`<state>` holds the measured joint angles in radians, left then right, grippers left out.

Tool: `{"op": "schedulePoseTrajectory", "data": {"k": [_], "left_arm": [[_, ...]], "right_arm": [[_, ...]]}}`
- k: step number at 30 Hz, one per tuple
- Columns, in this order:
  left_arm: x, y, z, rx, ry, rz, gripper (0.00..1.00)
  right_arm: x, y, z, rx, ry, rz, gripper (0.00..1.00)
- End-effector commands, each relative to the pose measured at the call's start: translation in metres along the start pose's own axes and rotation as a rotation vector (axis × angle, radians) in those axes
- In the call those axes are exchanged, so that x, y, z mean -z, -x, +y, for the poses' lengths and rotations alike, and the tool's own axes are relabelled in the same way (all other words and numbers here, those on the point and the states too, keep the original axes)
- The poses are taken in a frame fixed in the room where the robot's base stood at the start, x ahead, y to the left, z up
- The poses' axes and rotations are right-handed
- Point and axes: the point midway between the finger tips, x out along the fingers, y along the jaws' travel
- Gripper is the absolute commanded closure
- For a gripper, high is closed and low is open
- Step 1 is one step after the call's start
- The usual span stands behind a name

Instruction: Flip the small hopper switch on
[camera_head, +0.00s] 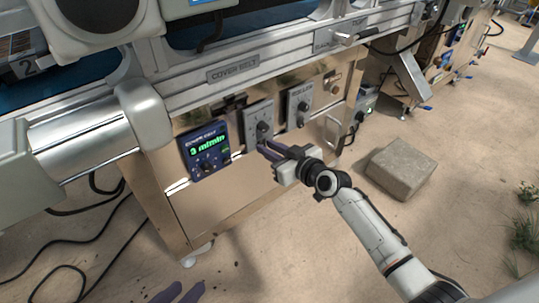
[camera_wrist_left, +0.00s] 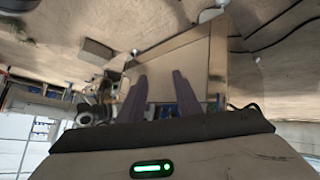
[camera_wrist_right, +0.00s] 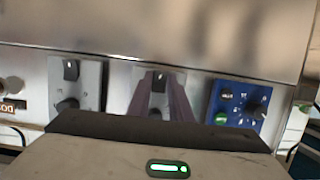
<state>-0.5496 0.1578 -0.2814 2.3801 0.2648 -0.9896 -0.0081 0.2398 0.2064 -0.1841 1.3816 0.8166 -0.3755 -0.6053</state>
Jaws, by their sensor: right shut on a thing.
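A grey control plate (camera_head: 259,121) with a black round knob is on the metal cabinet front, its label too small to read. My right gripper (camera_head: 262,149) reaches its lower edge in the head view. In the right wrist view, my right gripper's fingers (camera_wrist_right: 163,77) are close together at a small black switch (camera_wrist_right: 157,82) on this plate and shut on it. The fingers hide part of the switch, so its position cannot be told. My left gripper (camera_head: 178,292) is low at the bottom edge of the head view; its fingers (camera_wrist_left: 160,88) are apart and empty.
A blue cover belt panel (camera_head: 206,151) with a green readout is left of the plate. A similar grey plate (camera_head: 299,104) with a knob is on the right. A stone block (camera_head: 400,168) lies on the floor.

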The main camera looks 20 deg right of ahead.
Motion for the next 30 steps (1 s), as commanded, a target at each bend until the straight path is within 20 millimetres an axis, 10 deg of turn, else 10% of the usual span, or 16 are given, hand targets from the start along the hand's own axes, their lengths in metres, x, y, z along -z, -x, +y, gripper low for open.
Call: {"op": "schedulePoseTrajectory", "data": {"k": [21, 22, 24, 30], "left_arm": [[0.020, 0.006, 0.022, -0.092, 0.031, 0.116, 0.69], [0.020, 0.006, 0.022, -0.092, 0.031, 0.116, 0.69], [0.020, 0.006, 0.022, -0.092, 0.031, 0.116, 0.69], [0.020, 0.006, 0.022, -0.091, 0.030, 0.115, 0.69]], "right_arm": [[-0.003, -0.001, 0.000, -0.001, 0.001, 0.171, 1.00], [-0.003, -0.001, 0.000, -0.001, 0.001, 0.171, 0.76], [-0.003, -0.001, 0.000, 0.000, 0.001, 0.170, 0.64], [-0.004, -0.001, 0.000, 0.000, 0.000, 0.167, 0.62]]}}
